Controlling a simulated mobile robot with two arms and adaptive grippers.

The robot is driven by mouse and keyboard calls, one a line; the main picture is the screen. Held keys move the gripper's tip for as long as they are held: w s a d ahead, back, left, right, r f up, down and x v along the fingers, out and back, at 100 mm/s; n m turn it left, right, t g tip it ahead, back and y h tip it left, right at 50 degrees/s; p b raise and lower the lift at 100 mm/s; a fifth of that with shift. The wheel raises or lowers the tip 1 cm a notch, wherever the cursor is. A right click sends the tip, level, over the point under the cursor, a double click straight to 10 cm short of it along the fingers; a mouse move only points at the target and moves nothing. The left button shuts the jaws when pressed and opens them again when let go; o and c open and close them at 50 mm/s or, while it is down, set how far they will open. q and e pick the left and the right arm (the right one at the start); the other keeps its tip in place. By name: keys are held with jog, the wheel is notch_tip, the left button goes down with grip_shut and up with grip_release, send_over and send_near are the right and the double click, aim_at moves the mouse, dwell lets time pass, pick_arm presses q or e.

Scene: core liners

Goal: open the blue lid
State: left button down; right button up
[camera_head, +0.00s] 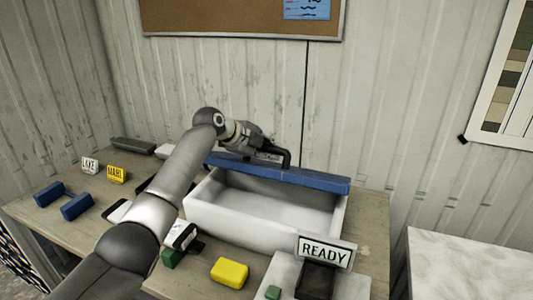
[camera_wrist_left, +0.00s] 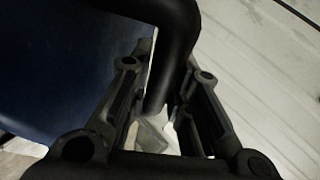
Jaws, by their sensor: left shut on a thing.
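The blue lid (camera_head: 320,181) stands raised along the back edge of the white box (camera_head: 222,224), and the box's inside shows open and empty. The lid's underside or top fills the left of the left wrist view (camera_wrist_left: 45,65); I cannot tell which face it is. My left gripper (camera_head: 270,157) reaches over the box to the lid's black handle (camera_head: 286,160). It is shut on this handle, which passes between the two fingers in the left wrist view (camera_wrist_left: 168,65). My right gripper is not in view.
On the table lie a yellow block (camera_head: 229,272), blue dumbbell-like pieces (camera_head: 75,206) and a green block (camera_head: 172,257). LAKE (camera_head: 90,166), MARL (camera_head: 116,174) and READY (camera_head: 324,251) signs stand there. A corrugated wall (camera_head: 385,90) is close behind the lid.

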pick_arm(q)
jog(key=shift+w+d+r, duration=0.3)
jog(key=shift+w+r, duration=0.45)
jog(key=shift+w, duration=0.1)
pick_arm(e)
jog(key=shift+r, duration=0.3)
